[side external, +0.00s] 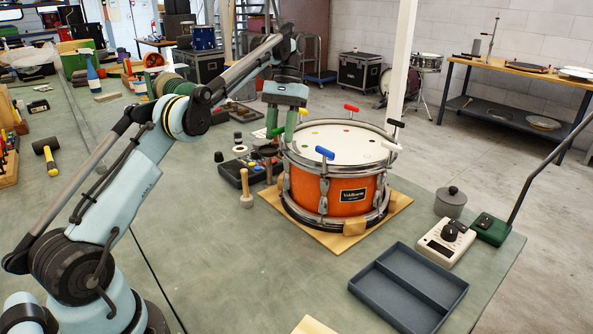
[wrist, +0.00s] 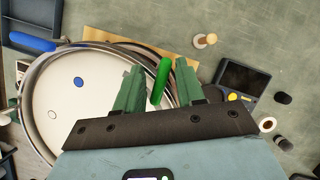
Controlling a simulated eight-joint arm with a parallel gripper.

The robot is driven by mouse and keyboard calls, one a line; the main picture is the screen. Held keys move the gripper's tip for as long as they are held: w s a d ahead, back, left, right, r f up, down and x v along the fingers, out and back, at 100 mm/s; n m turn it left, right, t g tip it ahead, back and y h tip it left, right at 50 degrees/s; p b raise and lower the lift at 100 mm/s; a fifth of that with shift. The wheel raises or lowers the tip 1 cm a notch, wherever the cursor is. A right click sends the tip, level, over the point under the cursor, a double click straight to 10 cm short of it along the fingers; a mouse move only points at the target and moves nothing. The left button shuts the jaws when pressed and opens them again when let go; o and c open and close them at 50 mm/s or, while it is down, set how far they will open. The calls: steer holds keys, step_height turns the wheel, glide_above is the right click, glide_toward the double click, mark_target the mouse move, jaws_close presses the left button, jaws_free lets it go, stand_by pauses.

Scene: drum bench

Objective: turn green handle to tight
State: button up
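The green handle (wrist: 161,80) shows in the wrist view at the rim of the orange drum (side external: 333,194), between the two green fingers of my gripper (wrist: 158,85). The fingers are open, with a small gap visible on each side of the handle. In the side external view my gripper (side external: 283,122) points down over the drum's far left rim. There I cannot clearly tell the green handle from the green fingers. The drumhead (side external: 338,142) is white with coloured dots, including a green dot (wrist: 81,129). The handle's tip and upper length are visible; its lower joint is hidden.
The drum rests on a wooden board (side external: 398,201).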

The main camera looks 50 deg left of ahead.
steer(key=n+t+h, duration=0.1)
steer(key=n, duration=0.2)
steer(key=n+t, duration=0.1)
steer(key=n, duration=0.3)
steer(key=shift+h, duration=0.4)
steer(key=n+t, duration=0.1)
steer(key=n, duration=0.1)
steer(key=n+t, duration=0.1)
steer(key=n, duration=0.2)
steer(key=shift+n, duration=0.3)
steer(key=n+t, duration=0.1)
steer(key=n, duration=0.2)
steer(key=n+t, duration=0.1)
steer(key=n, duration=0.2)
steer(key=shift+n+t, duration=0.3)
steer(key=shift+n, duration=0.1)
steer(key=n+y, duration=0.1)
steer(key=n, duration=0.2)
steer(key=n+t+y, duration=0.1)
steer(key=n, duration=0.2)
steer(key=shift+t, duration=0.3)
steer(key=v, duration=1.2)
steer(key=w+a+m+t+h, duration=0.1)
steer(key=a+m+h, duration=0.4)
steer(key=a, duration=0.1)
steer(key=shift+w+a+f+m, duration=0.2)
steer(key=shift+w+f+m, duration=0.2)
